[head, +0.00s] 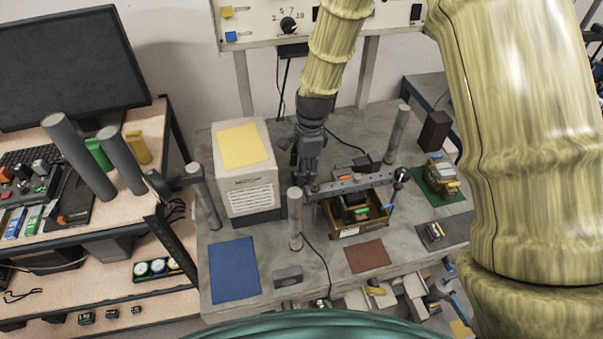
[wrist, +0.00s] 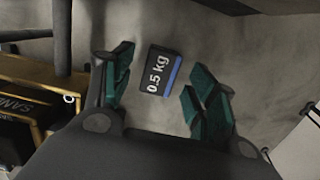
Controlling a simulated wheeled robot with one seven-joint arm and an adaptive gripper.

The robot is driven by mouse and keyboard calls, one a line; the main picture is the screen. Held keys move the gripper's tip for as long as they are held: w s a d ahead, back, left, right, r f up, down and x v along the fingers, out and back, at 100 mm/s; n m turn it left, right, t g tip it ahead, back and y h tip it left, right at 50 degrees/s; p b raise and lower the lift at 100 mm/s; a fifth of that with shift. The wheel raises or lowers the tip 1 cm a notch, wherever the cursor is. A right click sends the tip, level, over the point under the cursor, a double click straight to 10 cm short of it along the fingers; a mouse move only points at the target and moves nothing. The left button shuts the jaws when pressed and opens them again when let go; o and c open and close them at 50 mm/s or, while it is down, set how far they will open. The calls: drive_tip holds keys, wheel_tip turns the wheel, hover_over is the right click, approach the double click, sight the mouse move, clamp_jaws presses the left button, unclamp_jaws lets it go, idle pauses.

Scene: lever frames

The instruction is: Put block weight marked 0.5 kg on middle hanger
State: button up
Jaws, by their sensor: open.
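The dark block marked 0.5 kg (wrist: 158,72), with a blue stripe along one side, shows in the wrist view against the grey tabletop. My gripper (wrist: 156,80) is open, with teal fingers on either side of the block and gaps between. In the head view my gripper (head: 305,178) points down between the white box and the lever; the block cannot be made out there. The grey lever beam (head: 350,186) spans above an open tray (head: 345,232). Which hanger is the middle one cannot be told.
A white box (head: 247,190) with a yellow top stands left of my gripper. Grey posts (head: 295,220) rise from the bench near the beam. A blue mat (head: 233,270) and a brown mat (head: 368,257) lie in front. The yellow-edged tray also shows in the wrist view (wrist: 40,72).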

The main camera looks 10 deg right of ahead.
drive_tip(key=shift+a+f, duration=0.15)
drive_tip(key=shift+f, duration=0.95)
drive_tip(key=shift+c, duration=0.5)
clamp_jaws()
